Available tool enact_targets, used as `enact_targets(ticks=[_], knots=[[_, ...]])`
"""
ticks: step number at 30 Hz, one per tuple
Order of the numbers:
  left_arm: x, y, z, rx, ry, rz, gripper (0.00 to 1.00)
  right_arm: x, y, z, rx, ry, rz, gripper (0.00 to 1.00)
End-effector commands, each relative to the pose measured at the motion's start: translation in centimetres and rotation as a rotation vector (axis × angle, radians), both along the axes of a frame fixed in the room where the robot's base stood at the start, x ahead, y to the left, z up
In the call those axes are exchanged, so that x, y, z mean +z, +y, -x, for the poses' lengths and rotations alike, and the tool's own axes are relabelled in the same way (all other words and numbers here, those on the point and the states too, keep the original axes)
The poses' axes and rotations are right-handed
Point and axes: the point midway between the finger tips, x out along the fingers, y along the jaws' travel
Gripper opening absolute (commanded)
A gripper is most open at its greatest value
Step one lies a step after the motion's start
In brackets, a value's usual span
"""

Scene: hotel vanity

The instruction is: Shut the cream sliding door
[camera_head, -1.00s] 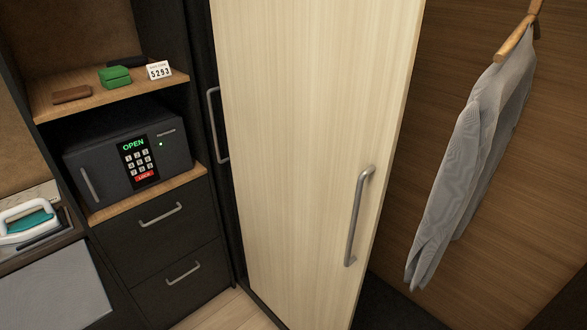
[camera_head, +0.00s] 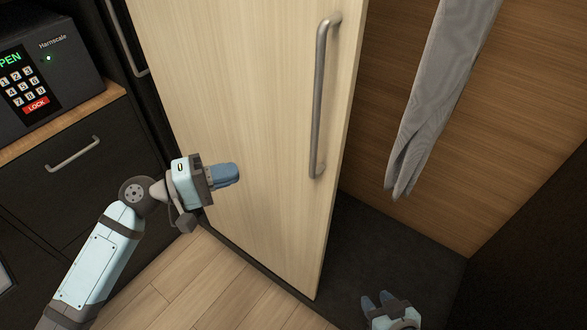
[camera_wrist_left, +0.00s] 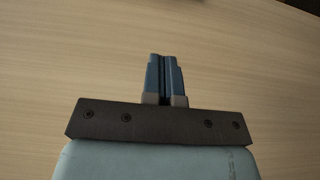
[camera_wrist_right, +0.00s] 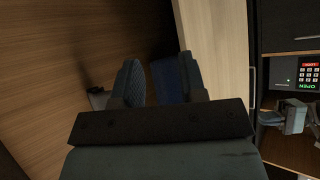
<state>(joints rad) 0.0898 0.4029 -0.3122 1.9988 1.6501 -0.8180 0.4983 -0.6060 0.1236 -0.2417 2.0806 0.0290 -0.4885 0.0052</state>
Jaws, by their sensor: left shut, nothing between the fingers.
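The cream sliding door (camera_head: 250,80) stands in the middle of the head view, with the open closet to the right of its edge. A long vertical metal handle (camera_head: 319,100) is fixed near its right edge. My left gripper (camera_head: 232,174) is shut and empty in front of the door, left of and below the handle. In the left wrist view its closed fingers (camera_wrist_left: 166,78) point at the pale door face; I cannot tell whether they touch it. My right gripper (camera_head: 378,302) is low at the closet opening, right of the door's lower edge. Its fingers (camera_wrist_right: 163,80) are apart and empty.
A grey garment (camera_head: 440,100) hangs in the closet beside a wooden wall (camera_head: 530,100). A dark drawer unit (camera_head: 80,185) with a safe (camera_head: 50,65) stands at left. The pale wood floor (camera_head: 205,285) is clear. A second metal handle (camera_head: 128,40) sits left of the door.

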Motion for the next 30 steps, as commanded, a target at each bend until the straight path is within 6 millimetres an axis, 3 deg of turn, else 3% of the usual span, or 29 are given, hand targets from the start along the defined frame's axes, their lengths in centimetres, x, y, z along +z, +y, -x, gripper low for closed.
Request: enact_targets(ticks=[5, 17, 24, 30], knots=[[0.3, -1.7, -0.6, -0.005, 0.004, 0.008, 0.0, 0.6, 0.0, 0.0, -0.001, -0.002, -0.004, 0.38], [0.4, -9.5, -3.5, -0.002, 0.002, 0.007, 0.0, 0.6, -0.3, 0.3, -0.007, 0.015, -0.003, 0.38], [0.2, -12.3, -2.0, -0.002, 0.003, 0.004, 0.0, 1.0, -0.3, 0.1, -0.012, 0.016, -0.006, 0.38], [0.1, -13.0, -1.7, -0.001, 0.002, 0.004, 0.0, 0.8, -0.3, 0.1, -0.014, 0.02, -0.008, 0.38]])
